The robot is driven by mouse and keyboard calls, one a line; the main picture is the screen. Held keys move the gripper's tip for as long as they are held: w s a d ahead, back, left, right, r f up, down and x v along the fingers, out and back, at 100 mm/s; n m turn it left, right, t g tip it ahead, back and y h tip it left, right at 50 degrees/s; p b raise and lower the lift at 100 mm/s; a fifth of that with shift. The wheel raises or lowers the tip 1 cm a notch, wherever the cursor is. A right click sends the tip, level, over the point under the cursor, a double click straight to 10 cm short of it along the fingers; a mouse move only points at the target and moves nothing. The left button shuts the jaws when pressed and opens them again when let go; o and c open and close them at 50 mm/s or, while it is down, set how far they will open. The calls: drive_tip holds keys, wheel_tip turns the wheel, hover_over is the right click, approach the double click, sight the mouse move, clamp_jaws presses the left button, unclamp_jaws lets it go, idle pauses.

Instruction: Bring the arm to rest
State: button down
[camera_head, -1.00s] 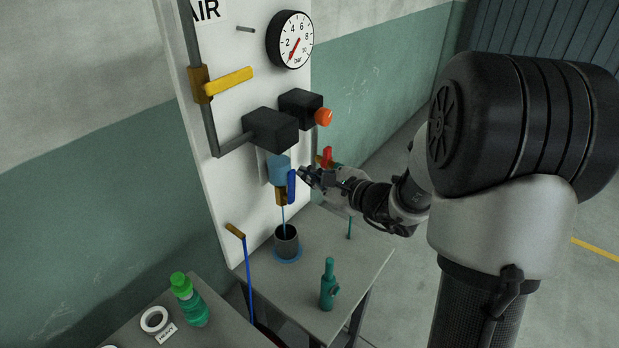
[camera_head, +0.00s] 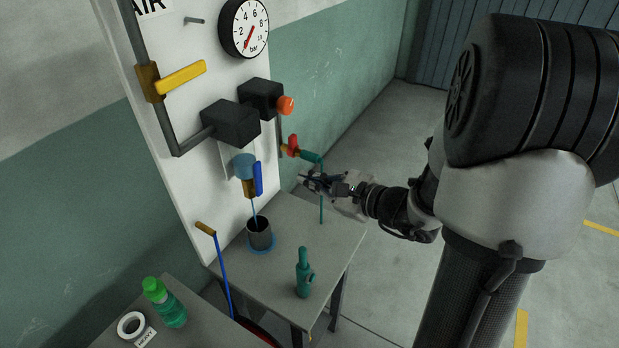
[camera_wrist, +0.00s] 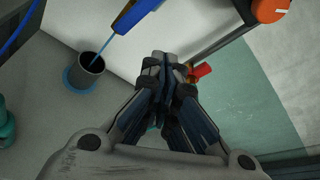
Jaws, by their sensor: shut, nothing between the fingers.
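My gripper (camera_head: 308,181) is shut and empty. In the head view it is in the air above the right part of the small grey table (camera_head: 330,232), to the right of the blue-handled drain valve (camera_head: 258,178) and apart from it. In the wrist view my gripper (camera_wrist: 165,75) has its fingers together, pointing toward the white panel (camera_wrist: 180,22). My arm reaches in from the right of the head view, partly folded.
A dark cup (camera_head: 259,234) stands under the valve, with a thin blue stream or tube above it. A green tool (camera_head: 304,275) stands on the table. A red-handled valve (camera_head: 292,146) with a green hose is close behind my gripper. A green bottle (camera_head: 168,306) is at lower left.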

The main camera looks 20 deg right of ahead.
drive_tip(key=s+a+r+n+g+y, duration=0.1)
drive_tip(key=s+a+r+n+g, duration=0.1)
drive_tip(key=s+a+n+g, duration=0.45)
drive_tip(key=s+a+r+n+g+y, duration=0.1)
drive_tip(key=s+a+n+g+y, duration=0.15)
drive_tip(key=s+a+n, duration=0.65)
drive_tip(key=s+a+n+g+h, duration=0.2)
drive_tip(key=s+n+h, duration=0.1)
drive_tip(key=s+h, duration=0.1)
drive_tip(key=s+d+r+n+t+h, duration=0.2)
drive_tip(key=s+d+n+h, duration=0.2)
drive_tip(key=d+n+h, duration=0.1)
drive_tip(key=d+n, duration=0.1)
drive_tip(key=d, duration=0.1)
drive_tip(key=shift+d+r, duration=0.25)
drive_tip(key=shift+d, duration=0.05)
